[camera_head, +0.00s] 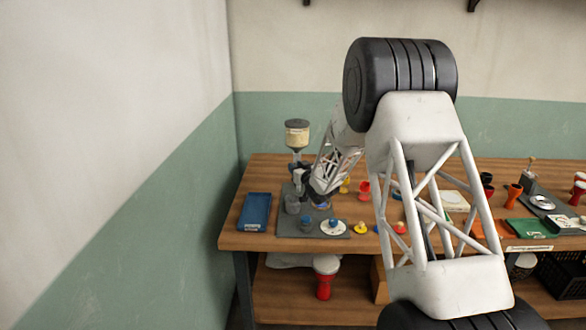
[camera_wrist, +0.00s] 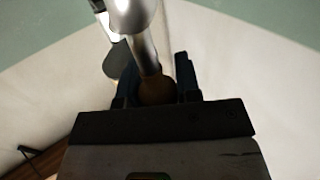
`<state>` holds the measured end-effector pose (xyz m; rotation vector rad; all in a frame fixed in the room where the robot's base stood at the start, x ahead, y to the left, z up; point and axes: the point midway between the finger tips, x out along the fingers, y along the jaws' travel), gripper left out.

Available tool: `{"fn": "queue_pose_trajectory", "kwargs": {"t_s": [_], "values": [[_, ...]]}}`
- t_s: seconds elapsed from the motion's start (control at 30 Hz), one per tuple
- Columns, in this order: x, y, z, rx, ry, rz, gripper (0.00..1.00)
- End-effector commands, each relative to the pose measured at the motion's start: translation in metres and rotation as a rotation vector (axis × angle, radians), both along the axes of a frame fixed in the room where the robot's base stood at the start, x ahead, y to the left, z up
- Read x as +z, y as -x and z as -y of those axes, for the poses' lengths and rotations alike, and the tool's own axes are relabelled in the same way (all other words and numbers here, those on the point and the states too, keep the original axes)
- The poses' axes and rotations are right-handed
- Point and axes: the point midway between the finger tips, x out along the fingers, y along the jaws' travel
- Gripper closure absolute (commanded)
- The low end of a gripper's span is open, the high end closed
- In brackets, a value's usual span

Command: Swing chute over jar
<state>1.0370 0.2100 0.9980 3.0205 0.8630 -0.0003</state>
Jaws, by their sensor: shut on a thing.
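A hopper (camera_head: 297,135) with a pale label stands at the back left of the workbench. My gripper (camera_head: 301,180) is just below it, small and dark in the head view. In the wrist view, my gripper (camera_wrist: 158,84) is shut on a round brown knob (camera_wrist: 157,92) at the end of a shiny metal tube (camera_wrist: 138,25), which seems to be the chute.
A blue tray (camera_head: 255,212) lies left of the dark grey mat (camera_head: 290,229). A white disc (camera_head: 333,228) is on the mat's front right. Several small coloured goblet shapes and a green board (camera_head: 529,228) lie farther right. My arm hides the bench's middle.

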Motion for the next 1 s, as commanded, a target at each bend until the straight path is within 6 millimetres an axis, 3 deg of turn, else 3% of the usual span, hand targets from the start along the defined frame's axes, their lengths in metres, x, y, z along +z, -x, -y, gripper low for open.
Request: {"fn": "queue_pose_trajectory", "kwargs": {"t_s": [1.0], "values": [[0.0, -0.024, 0.072, 0.615, 0.0, 0.001, 1.0]]}}
